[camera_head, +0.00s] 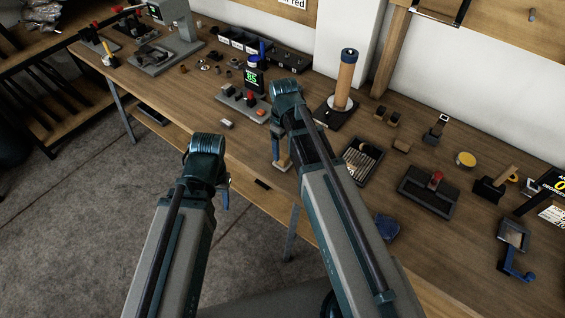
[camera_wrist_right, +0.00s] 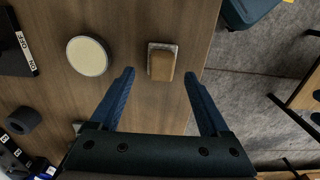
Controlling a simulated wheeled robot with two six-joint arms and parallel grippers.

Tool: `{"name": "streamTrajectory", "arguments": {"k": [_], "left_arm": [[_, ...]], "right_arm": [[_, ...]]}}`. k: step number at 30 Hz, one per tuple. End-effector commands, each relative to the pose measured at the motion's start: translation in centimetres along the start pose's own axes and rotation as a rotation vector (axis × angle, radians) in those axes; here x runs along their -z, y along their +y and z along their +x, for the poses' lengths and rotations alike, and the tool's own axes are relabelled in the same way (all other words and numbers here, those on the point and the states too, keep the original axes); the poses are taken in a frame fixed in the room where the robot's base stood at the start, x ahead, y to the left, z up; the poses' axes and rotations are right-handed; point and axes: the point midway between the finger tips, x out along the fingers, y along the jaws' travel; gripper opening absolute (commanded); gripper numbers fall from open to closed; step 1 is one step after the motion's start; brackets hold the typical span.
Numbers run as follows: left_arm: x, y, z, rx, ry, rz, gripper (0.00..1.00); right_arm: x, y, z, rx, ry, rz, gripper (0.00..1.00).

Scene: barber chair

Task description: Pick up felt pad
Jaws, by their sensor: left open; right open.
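A small tan block on a pale base, which I take for the felt pad (camera_wrist_right: 161,63), lies on the wooden bench near its front edge. In the head view the felt pad (camera_head: 284,163) shows just under my right gripper (camera_head: 277,150). In the right wrist view my right gripper (camera_wrist_right: 159,74) is open and empty, with one blue fingertip on either side of the pad. Whether the fingers are down at pad height I cannot tell. My left gripper (camera_head: 224,193) is open over the floor, in front of the bench; its fingers are partly hidden.
A round cream disc (camera_wrist_right: 87,56) lies beside the pad in the wrist view. A small pale block (camera_head: 227,124) sits left of my right gripper. A tray of rods (camera_head: 361,160), a blue item (camera_head: 386,228) and a wooden cylinder (camera_head: 345,82) stand to the right.

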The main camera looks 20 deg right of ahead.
Motion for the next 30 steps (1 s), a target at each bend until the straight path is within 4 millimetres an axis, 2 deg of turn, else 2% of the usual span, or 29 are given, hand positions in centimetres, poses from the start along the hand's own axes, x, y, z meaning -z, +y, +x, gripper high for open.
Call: {"name": "streamTrajectory", "arguments": {"k": [1,10,20,30], "left_arm": [[0.1,0.1,0.9,0.000,0.000,0.000,0.50],[0.3,0.4,4.5,0.000,0.000,0.000,0.50],[0.3,0.4,4.6,0.000,0.000,0.000,0.50],[0.3,0.4,4.6,0.000,0.000,0.000,0.50]], "right_arm": [[0.0,-0.1,0.9,0.000,0.000,0.000,0.80],[0.2,-0.3,4.5,0.000,0.000,0.000,0.80],[0.2,-0.3,4.7,0.000,0.000,0.000,0.80],[0.2,-0.3,4.7,0.000,0.000,0.000,0.19]]}}
